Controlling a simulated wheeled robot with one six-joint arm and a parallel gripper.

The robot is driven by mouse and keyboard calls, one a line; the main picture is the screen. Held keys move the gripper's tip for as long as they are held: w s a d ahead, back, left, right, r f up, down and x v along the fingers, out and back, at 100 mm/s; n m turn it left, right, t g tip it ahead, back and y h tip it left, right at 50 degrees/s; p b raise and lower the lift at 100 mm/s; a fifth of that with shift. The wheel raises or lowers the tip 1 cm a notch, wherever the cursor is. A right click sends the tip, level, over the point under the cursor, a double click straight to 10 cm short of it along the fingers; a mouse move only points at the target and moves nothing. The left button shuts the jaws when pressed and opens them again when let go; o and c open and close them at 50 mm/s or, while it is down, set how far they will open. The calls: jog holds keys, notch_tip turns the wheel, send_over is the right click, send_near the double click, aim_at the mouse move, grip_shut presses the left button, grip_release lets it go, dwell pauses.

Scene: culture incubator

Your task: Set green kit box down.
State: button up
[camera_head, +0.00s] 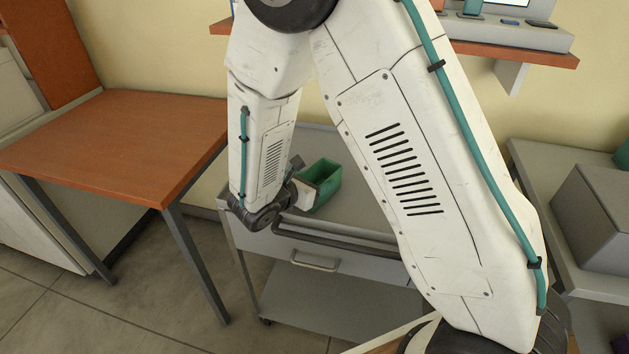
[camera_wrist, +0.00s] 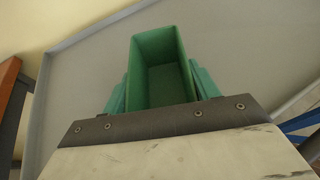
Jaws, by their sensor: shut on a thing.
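The green kit box (camera_head: 323,183) is an open-topped, empty-looking box at the left part of the grey cart top in the head view. In the wrist view the green kit box (camera_wrist: 160,68) is upright with its open top showing, between the two green-looking fingers of my gripper (camera_wrist: 162,92). My gripper (camera_head: 305,190) is shut on the box. The box is over the grey cart top (camera_head: 360,200); I cannot tell whether its base touches the surface. My arm hides part of the cart top in the head view.
A wooden-topped table (camera_head: 110,140) stands left of the cart. A grey box (camera_head: 592,215) sits on a grey surface at the right. A wall shelf (camera_head: 520,50) holds small items above. The cart has a raised rim (camera_wrist: 50,80), and its top around the box looks bare.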

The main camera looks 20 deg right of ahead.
jog(key=shift+f, duration=0.1)
jog(key=o, duration=1)
jog(key=shift+o, duration=0.2)
